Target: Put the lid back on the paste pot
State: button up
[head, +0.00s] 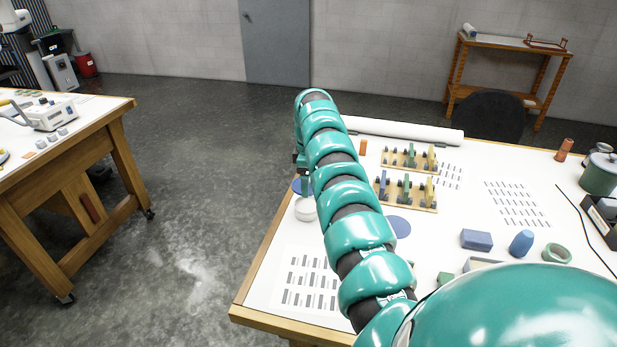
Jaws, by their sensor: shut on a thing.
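A small white round pot (305,209), which looks like the paste pot, stands near the table's left edge, partly behind my arm. My gripper (301,165) is at the far end of my teal arm, just above and beyond the white pot in the picture. It is mostly hidden by the arm. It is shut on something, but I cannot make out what. I cannot clearly see the lid. A blue disc (298,187) shows partly beside the gripper, behind the pot. I cannot tell whether it touches the gripper.
Another flat blue disc (399,227) lies right of my arm. Wooden racks (408,193) with clamps, a white roll (405,131), blue blocks (476,240), a green ring (557,253) and a green pot (600,178) share the table. The floor left of the table is clear.

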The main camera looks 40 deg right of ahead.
jog(key=shift+f, duration=1.1)
notch_tip(320, 180, down, 4)
jog(key=b, duration=0.3)
jog(key=shift+f, duration=0.15)
jog(key=shift+s+p, duration=0.1)
jog(key=shift+p, duration=0.6)
jog(key=shift+f, duration=0.1)
dwell(1.9)
dwell(0.4)
jog(key=o, duration=0.8)
jog(key=shift+o, duration=0.2)
